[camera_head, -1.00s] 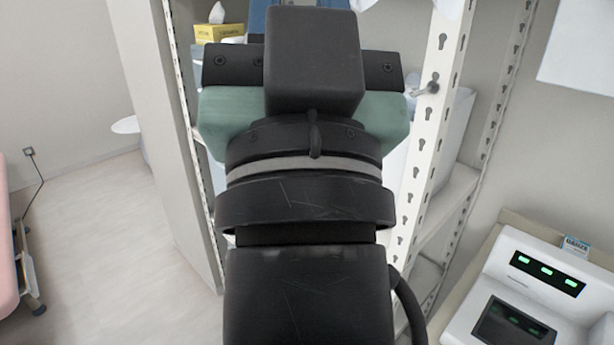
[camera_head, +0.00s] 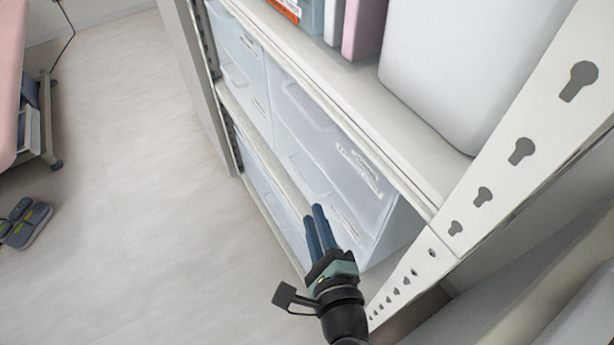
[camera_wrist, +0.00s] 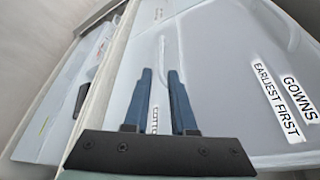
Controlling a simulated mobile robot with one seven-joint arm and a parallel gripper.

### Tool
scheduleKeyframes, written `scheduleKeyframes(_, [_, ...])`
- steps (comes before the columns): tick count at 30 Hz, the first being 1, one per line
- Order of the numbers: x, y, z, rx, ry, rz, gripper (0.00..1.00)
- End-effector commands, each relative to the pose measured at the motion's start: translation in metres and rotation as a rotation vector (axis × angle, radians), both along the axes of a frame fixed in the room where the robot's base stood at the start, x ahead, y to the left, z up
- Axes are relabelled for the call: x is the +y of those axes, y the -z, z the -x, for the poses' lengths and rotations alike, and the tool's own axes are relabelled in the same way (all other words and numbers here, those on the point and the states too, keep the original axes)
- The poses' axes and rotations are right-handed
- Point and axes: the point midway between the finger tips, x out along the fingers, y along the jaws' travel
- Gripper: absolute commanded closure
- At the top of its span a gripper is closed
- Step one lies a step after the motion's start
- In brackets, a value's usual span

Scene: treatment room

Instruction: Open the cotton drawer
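The cotton drawer (camera_head: 318,188) is a translucent pale drawer low in the white shelving rack, under a similar drawer in the right column. It appears closed. In the wrist view the cotton drawer (camera_wrist: 122,82) fills the middle, and its partly covered label (camera_wrist: 155,118) shows between my fingers. My gripper (camera_head: 316,208) is at the front of this drawer, its two blue fingers pointing up toward it. In the wrist view my gripper (camera_wrist: 160,72) has a modest gap between the fingertips, with nothing clearly held. Whether the fingers touch the drawer or its handle, I cannot tell.
The gowns drawer (camera_head: 325,128) sits directly above; its label (camera_wrist: 277,100) shows at right in the wrist view. A shelf edge (camera_head: 265,150) runs just below. A perforated upright (camera_head: 505,175) stands right of my gripper. Floor (camera_head: 150,190) at left is open.

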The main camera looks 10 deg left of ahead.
Motion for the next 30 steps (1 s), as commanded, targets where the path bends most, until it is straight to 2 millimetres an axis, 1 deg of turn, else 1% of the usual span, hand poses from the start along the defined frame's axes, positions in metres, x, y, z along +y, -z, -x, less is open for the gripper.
scheduleKeyframes(2, [0.007, 0.000, -0.013, -0.004, -0.004, -0.001, 0.76])
scheduleKeyframes(9, [0.029, 0.011, -0.055, -0.006, -0.004, 0.003, 0.76])
scheduleKeyframes(15, [0.043, 0.018, -0.085, -0.006, -0.004, 0.004, 0.76])
scheduleKeyframes(18, [0.047, 0.021, -0.095, -0.005, -0.003, 0.004, 0.76])
scheduleKeyframes(22, [0.051, 0.022, -0.102, -0.005, -0.002, 0.004, 0.76])
scheduleKeyframes(30, [0.052, 0.023, -0.103, -0.005, -0.003, 0.005, 0.76])
